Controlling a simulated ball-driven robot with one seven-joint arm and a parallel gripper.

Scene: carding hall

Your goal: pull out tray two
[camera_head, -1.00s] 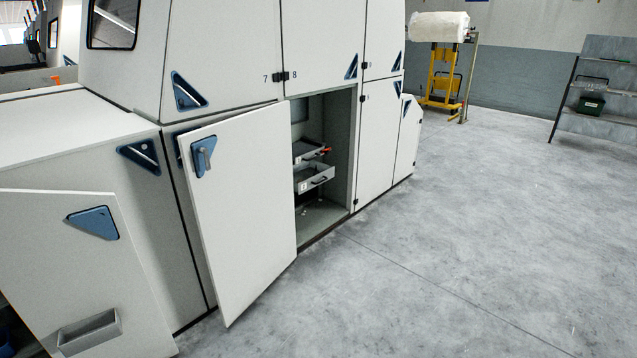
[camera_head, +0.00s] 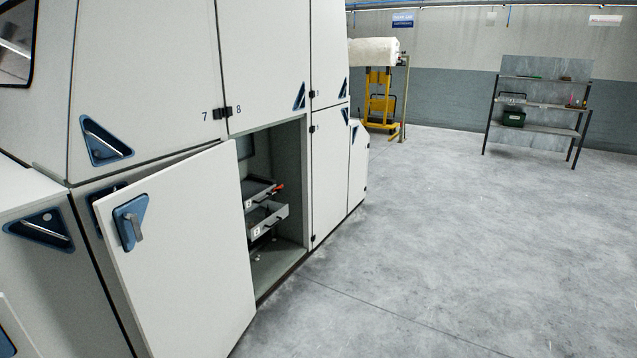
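Two grey trays sit one above the other inside an open bay of the white machine. The lower tray (camera_head: 268,218) has a dark handle and a small label on its front, too small to read for sure. It sticks out a little further than the upper tray (camera_head: 259,190), which has something red at its right end. The open white door (camera_head: 185,255) stands in front of the bay's left side and hides part of it. My gripper is not in view.
The machine's shut panels (camera_head: 327,175) continue right of the bay. Grey floor (camera_head: 430,240) is clear to the right. A yellow lifter (camera_head: 379,100) with a white roll and a shelf rack (camera_head: 540,105) with a dark green box stand further back.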

